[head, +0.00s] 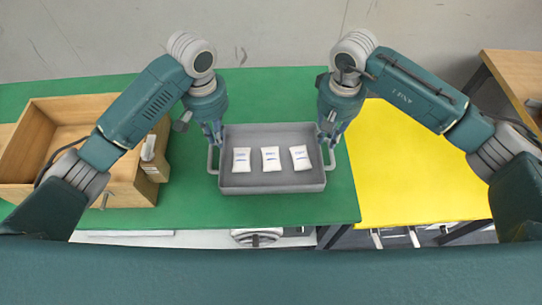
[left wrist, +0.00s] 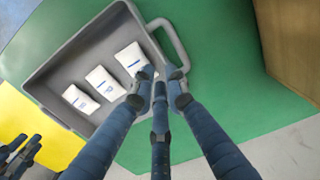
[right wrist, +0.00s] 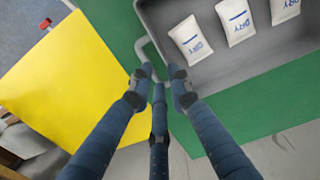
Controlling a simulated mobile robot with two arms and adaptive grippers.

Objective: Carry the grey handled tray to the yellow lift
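The grey handled tray (head: 272,187) rests on the green table top, with three white packets (head: 271,159) lying in it. It has a handle at each short side. My left gripper (head: 213,132) is above the rear part of the left handle (head: 211,160). In the left wrist view, its fingers (left wrist: 159,80) are spread near the handle's end and the tray rim. My right gripper (head: 328,132) is over the right handle (head: 332,160), and its fingers (right wrist: 160,82) are spread beside it. I see no clear grip on either handle. The yellow lift (head: 415,180) is right of the green table.
A wooden table (head: 520,75) is at the far right. The yellow surface is clear.

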